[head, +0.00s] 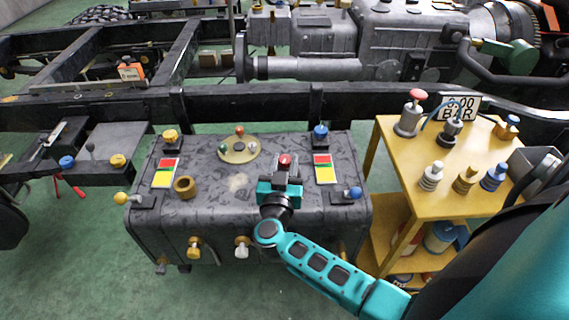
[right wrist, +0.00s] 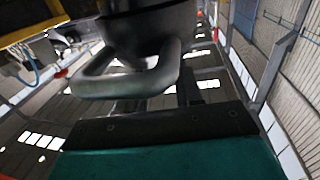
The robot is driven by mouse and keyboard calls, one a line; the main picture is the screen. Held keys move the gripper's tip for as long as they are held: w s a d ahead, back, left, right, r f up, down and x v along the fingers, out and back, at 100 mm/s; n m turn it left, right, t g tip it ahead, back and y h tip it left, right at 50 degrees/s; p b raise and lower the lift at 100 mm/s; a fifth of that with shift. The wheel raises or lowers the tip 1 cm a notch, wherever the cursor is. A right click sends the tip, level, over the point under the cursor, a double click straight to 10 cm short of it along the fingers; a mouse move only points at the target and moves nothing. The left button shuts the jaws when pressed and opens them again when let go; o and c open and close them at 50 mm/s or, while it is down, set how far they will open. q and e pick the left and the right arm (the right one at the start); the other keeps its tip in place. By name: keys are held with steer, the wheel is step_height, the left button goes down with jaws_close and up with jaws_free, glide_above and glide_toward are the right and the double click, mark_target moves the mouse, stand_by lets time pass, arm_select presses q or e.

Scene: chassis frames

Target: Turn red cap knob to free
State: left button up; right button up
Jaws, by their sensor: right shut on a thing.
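The red cap knob (head: 286,160) is on the top of the dark grey tank (head: 225,200), between two red, yellow and green label plates. My right gripper (head: 283,178) reaches over the tank from the front right and is shut on the knob; the red cap shows just beyond its fingers. The gripper hides the knob's base and its pointer, so I cannot tell its setting. In the right wrist view, a grey loop-shaped part (right wrist: 130,78) and a dark round part (right wrist: 150,28) are close to the lens. My left gripper is not in view.
A left label plate (head: 166,172) and a right label plate (head: 324,168) lie on the tank. A round brass plate (head: 239,150), a brass ring (head: 185,187) and a blue knob (head: 355,192) are nearby. A yellow cart (head: 400,155) with several fittings stands at right.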

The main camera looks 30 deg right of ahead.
steer(key=shift+c, duration=0.5)
steer(key=shift+r+n+p, duration=0.2)
steer(key=shift+n+p, duration=0.1)
steer(key=shift+p, duration=0.25)
steer(key=t+y+p, duration=0.1)
steer(key=n+y+p, duration=0.1)
steer(key=shift+s+d+r+t+y, duration=0.1)
steer(key=shift+d+r+t+y, duration=0.1)
steer(key=shift+t+y, duration=0.15)
steer(key=shift+f+n+t+y+p, duration=0.1)
steer(key=shift+n+t+y+p, duration=0.35)
steer(key=shift+n+y+p, duration=0.25)
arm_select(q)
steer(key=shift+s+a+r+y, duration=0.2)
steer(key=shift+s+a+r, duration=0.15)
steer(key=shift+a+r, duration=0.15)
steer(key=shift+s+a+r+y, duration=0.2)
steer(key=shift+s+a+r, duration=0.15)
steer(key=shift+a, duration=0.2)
arm_select(e)
steer(key=shift+f+n+t+y, duration=0.3)
steer(key=shift+n+t+y, duration=0.2)
steer(key=shift+n+y, duration=0.45)
steer(key=o, duration=1)
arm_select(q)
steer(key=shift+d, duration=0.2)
arm_select(e)
steer(key=shift+o, duration=0.2)
